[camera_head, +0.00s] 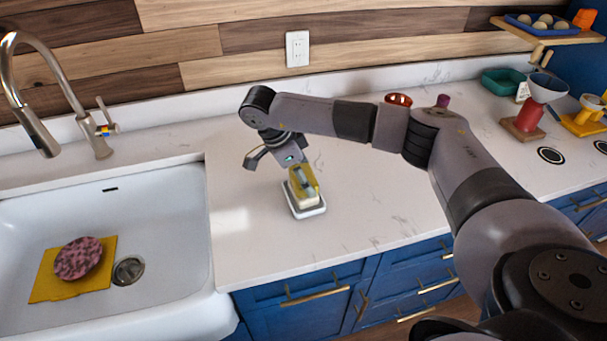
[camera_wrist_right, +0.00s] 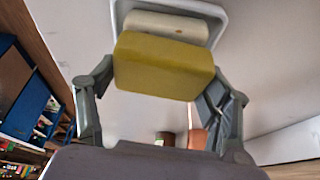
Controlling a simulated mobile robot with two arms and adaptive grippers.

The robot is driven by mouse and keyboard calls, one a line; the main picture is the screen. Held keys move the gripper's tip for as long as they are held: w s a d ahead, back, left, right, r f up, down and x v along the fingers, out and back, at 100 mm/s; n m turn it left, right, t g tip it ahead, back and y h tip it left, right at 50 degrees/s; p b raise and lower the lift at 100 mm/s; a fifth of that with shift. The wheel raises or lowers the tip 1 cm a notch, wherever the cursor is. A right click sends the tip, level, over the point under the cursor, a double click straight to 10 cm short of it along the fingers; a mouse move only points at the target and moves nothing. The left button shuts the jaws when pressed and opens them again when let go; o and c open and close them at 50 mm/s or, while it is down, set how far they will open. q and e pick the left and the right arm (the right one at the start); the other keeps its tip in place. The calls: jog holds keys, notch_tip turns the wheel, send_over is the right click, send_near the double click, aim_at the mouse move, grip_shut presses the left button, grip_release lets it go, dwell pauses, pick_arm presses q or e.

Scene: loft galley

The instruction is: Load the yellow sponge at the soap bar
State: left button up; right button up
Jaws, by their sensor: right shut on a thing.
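The yellow sponge (camera_head: 309,176) is in my right gripper (camera_head: 283,178), whose fingers sit on either side of it. The sponge also shows large in the right wrist view (camera_wrist_right: 163,68), between the fingertips (camera_wrist_right: 160,88). The cream soap bar (camera_head: 307,202) lies in a white dish (camera_head: 310,214) on the counter. In the wrist view the soap bar (camera_wrist_right: 166,26) shows just beyond the sponge, inside the dish rim (camera_wrist_right: 222,12). The sponge is directly at the soap bar and partly hides it. I cannot tell whether they touch. My left gripper is out of view.
The white sink (camera_head: 160,205) at left holds a yellow cloth (camera_head: 45,285) with a pink speckled round thing (camera_head: 78,258) on it. The faucet (camera_head: 70,95) stands behind. A red stand with a funnel (camera_head: 530,112) is at far right. The counter around the dish is clear.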

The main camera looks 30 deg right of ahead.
jog(key=shift+f+b, duration=0.45)
jog(key=shift+f, duration=0.05)
dwell(1.4)
jog(key=shift+r+p, duration=0.6)
jog(key=shift+r, duration=0.3)
jog(key=shift+r+p, duration=1.5)
jog(key=shift+r, duration=1.2)
